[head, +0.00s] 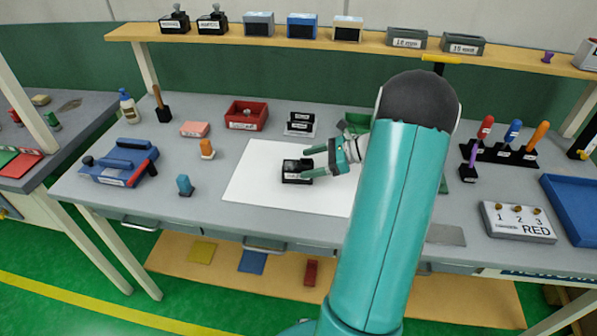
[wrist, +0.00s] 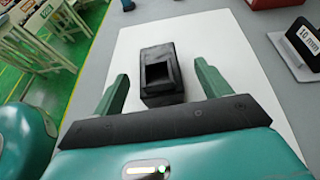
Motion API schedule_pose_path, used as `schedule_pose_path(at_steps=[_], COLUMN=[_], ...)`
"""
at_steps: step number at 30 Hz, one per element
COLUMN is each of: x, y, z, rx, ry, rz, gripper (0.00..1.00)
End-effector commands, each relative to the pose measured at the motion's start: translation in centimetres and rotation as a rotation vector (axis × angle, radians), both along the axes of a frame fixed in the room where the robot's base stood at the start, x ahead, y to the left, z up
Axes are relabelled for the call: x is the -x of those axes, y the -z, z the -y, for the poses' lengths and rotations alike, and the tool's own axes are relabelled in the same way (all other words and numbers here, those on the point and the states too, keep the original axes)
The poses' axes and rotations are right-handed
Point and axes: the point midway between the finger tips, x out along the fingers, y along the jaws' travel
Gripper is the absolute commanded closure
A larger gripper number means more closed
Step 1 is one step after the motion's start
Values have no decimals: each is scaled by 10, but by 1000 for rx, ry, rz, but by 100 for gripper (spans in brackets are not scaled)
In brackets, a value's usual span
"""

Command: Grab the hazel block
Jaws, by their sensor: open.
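A black block (head: 297,168) with a pale label on its front lies on the white sheet. In the wrist view this black block (wrist: 158,93) has a square hollow in its top. My gripper (head: 314,161) is open, with its green fingers at the right side of the block in the head view. In the wrist view my gripper (wrist: 161,70) has one finger on each side of the block's near part, with visible gaps.
The white sheet (head: 250,185) is otherwise mostly clear. A red tray (head: 246,115) and a dark labelled holder (head: 300,123) stand behind it. A blue clamp-like tool (head: 122,162) and small blue (head: 185,186) and orange (head: 207,149) pieces are to the left.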

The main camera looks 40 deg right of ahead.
Motion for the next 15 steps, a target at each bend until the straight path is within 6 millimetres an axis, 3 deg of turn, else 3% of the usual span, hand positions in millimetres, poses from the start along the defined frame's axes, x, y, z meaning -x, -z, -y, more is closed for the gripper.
schedule_pose_path(at_steps=[6,15], x=[-21,-26], y=[14,16], z=[-24,-27], rx=[-2,0], ry=[-3,-1], rz=[-1,0], gripper=[24,26])
